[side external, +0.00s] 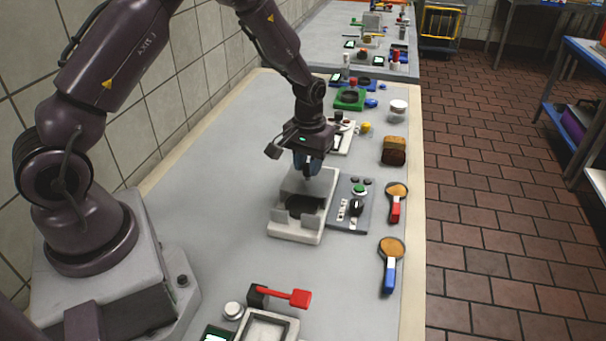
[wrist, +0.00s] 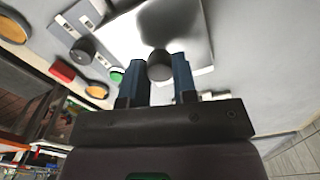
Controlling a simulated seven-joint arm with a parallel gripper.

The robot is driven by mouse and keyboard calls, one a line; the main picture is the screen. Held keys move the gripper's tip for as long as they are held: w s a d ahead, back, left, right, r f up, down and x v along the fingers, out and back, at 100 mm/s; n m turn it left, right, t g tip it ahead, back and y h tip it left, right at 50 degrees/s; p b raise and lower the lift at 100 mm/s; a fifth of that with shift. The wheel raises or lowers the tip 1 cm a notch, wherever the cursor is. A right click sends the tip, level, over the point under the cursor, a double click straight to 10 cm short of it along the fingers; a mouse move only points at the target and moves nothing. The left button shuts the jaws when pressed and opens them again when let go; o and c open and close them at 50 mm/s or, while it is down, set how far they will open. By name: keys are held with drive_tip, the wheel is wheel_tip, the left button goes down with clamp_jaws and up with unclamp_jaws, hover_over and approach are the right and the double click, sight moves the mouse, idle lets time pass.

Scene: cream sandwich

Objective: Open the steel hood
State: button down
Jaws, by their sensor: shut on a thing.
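The steel hood (side external: 320,181) is part of a pale box-shaped machine (side external: 294,232) on the counter, with a dark opening at its front. In the wrist view the hood (wrist: 190,28) is a shiny metal panel with a dark round knob (wrist: 160,66). My gripper (side external: 309,170) is above the back of the machine, pointing down at the hood. In the wrist view my gripper (wrist: 160,80) has its two blue fingers on either side of the knob, shut on it. How far the hood is raised is hard to tell.
A control panel (side external: 350,207) with a green button and a black knob adjoins the machine. Two spoons with orange contents, one red-handled (side external: 394,203) and one blue-handled (side external: 389,264), lie to the right. A brown block (side external: 394,150) sits behind them. A red-handled device (side external: 287,297) is in front.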

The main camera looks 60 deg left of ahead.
drive_tip(key=w+a, duration=0.3)
drive_tip(key=shift+w+a, duration=0.15)
drive_tip(key=shift+w, duration=0.05)
drive_tip(key=c, duration=0.9)
unclamp_jaws()
wheel_tip(320, 180, up, 13)
